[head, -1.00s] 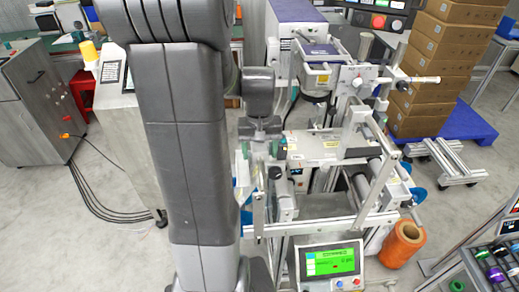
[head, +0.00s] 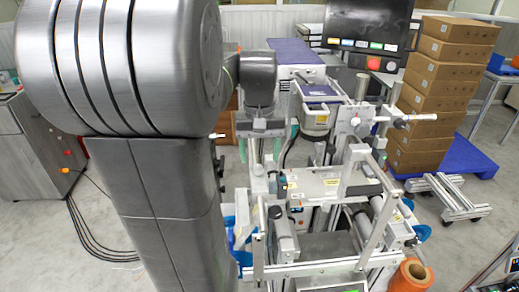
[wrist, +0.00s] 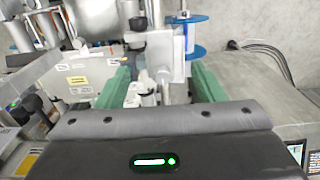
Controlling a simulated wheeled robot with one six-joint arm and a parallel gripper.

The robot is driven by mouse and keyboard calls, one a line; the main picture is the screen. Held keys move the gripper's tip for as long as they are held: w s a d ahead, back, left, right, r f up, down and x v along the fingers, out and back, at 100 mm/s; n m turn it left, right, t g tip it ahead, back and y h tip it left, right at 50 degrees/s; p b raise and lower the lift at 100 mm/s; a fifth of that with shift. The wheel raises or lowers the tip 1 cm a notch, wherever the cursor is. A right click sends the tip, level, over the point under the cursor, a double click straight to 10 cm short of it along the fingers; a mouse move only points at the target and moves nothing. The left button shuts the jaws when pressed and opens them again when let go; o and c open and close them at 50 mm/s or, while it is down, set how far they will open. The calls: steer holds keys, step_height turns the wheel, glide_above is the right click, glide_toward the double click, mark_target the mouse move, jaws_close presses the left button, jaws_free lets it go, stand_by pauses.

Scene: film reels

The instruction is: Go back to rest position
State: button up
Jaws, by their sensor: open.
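My gripper (head: 272,152) is up beside the left part of a grey labelling machine (head: 325,185), near its printer-like head. Its two green-tipped fingers stand apart with nothing between them. In the wrist view my gripper (wrist: 158,82) also shows open, its green fingers on either side of machine parts that lie beyond. I cannot tell the exact gap between fingers and machine. My own arm covers much of the left of the head view.
Stacked cardboard boxes (head: 437,90) stand on a blue pallet at the right. An orange spool (head: 411,277) is at the machine's lower right. A grey cabinet (head: 30,150) stands at the left. A dark control panel (head: 368,32) rises behind the machine.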

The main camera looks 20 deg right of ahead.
mark_target(259, 184)
steer(key=shift+r, duration=0.4)
step_height(259, 184, down, 14)
steer(key=shift+f, duration=0.1)
steer(key=shift+w+d, duration=0.15)
steer(key=shift+w, duration=0.45)
stand_by(0.4)
